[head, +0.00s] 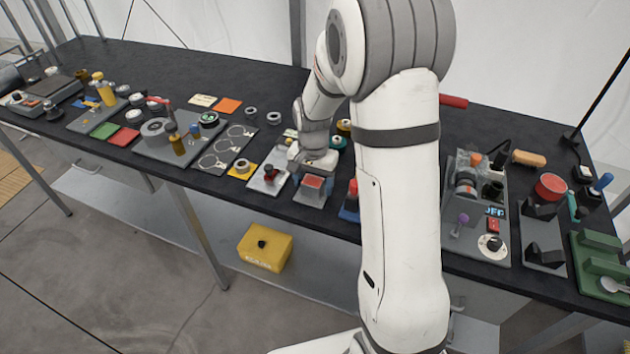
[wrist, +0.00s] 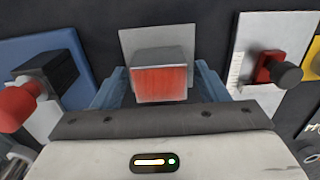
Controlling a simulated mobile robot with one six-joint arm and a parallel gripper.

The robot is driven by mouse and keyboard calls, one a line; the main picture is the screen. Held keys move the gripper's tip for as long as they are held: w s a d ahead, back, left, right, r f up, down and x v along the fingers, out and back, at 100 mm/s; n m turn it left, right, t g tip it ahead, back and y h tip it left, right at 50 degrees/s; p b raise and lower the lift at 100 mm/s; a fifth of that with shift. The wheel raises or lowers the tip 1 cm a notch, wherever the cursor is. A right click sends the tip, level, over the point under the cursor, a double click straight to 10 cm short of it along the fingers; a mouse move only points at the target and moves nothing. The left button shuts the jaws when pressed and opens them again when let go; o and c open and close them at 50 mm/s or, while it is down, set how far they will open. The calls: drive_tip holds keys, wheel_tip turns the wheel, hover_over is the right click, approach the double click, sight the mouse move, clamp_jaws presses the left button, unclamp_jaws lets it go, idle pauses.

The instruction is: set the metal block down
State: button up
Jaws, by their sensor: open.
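The metal block (wrist: 160,82) has a grey top and a red, streaked face. In the wrist view it sits at the centre, against a light grey plate (wrist: 130,42). In the head view the block (head: 313,182) shows its red face just below my gripper (head: 311,178), near the table's front edge. My gripper's bluish fingers stand open, one on each side of the block in the wrist view (wrist: 160,88). Whether the block's underside rests fully on the plate is hidden.
In the wrist view a blue board (wrist: 68,42) with a black block and red knob is at left. A white plate (wrist: 245,35) with a red-and-black knob is at right. The dark table (head: 190,65) holds several other fixtures; its back strip is mostly clear.

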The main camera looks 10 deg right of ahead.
sight(313, 181)
wheel_tip(313, 181, up, 11)
drive_tip(key=s+r+n+t, duration=0.1)
drive_tip(key=s+r+n, duration=0.1)
drive_tip(key=s, duration=0.9)
drive_tip(key=s+r+n+t, duration=0.2)
drive_tip(key=s+n, duration=0.3)
drive_tip(key=s, duration=0.5)
drive_tip(key=shift+s+d+r, duration=0.2)
drive_tip(key=shift+s+r, duration=0.2)
drive_tip(key=shift+r, duration=0.1)
